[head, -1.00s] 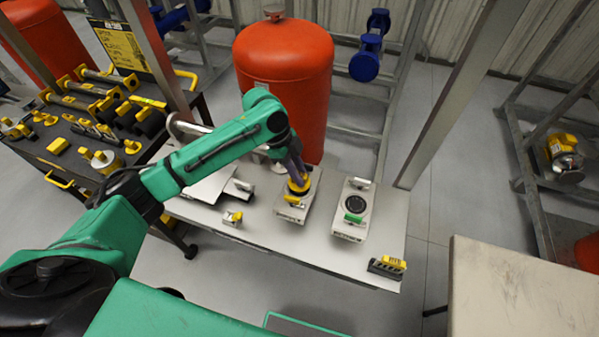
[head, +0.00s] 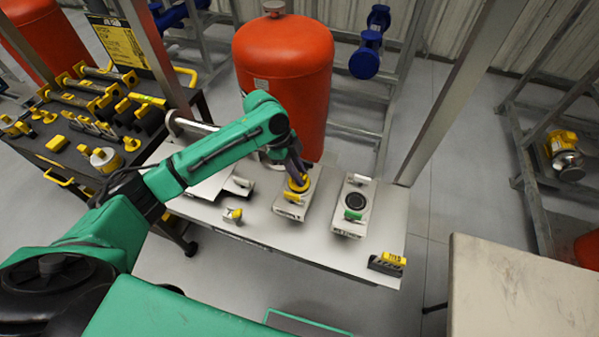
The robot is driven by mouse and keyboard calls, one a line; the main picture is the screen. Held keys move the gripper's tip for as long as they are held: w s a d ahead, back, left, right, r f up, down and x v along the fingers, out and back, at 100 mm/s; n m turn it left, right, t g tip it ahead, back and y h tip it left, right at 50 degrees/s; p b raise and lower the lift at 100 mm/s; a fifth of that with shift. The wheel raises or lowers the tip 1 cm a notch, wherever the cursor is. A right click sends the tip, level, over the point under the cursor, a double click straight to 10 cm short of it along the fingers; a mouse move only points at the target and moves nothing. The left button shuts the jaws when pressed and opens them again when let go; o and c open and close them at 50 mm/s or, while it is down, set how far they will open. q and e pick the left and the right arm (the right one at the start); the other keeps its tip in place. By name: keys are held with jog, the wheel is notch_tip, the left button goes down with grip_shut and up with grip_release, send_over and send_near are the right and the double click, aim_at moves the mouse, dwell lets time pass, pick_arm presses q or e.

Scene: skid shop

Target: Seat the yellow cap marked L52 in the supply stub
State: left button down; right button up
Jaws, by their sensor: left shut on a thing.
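My left gripper (head: 298,176) reaches down over the left of two pale box-like units on the white bench. It is shut on a yellow cap (head: 299,184), which sits at the top of that unit (head: 290,208). The gripper hides part of the cap, and I cannot tell whether the cap is fully down in an opening. Its marking is too small to read. A yellow handle (head: 293,197) shows on the same unit just in front of the cap. The right unit (head: 349,225) has an open dark round port (head: 356,201) and a green handle (head: 353,215). My right gripper is not in view.
A small yellow-topped fitting (head: 233,215) and a black block with a yellow top (head: 388,263) stand on the bench (head: 290,241). A red tank (head: 285,85) rises behind. A dark cart (head: 60,160) with yellow tools is at left. A pale table (head: 520,290) is front right.

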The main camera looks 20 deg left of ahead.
pick_arm(q)
jog(key=shift+f, duration=0.2)
jog(key=c, duration=0.6)
grip_release()
jog(key=shift+c, duration=1)
notch_tip(320, 180, up, 8)
jog(key=p, duration=0.8)
jog(key=shift+r, duration=0.1)
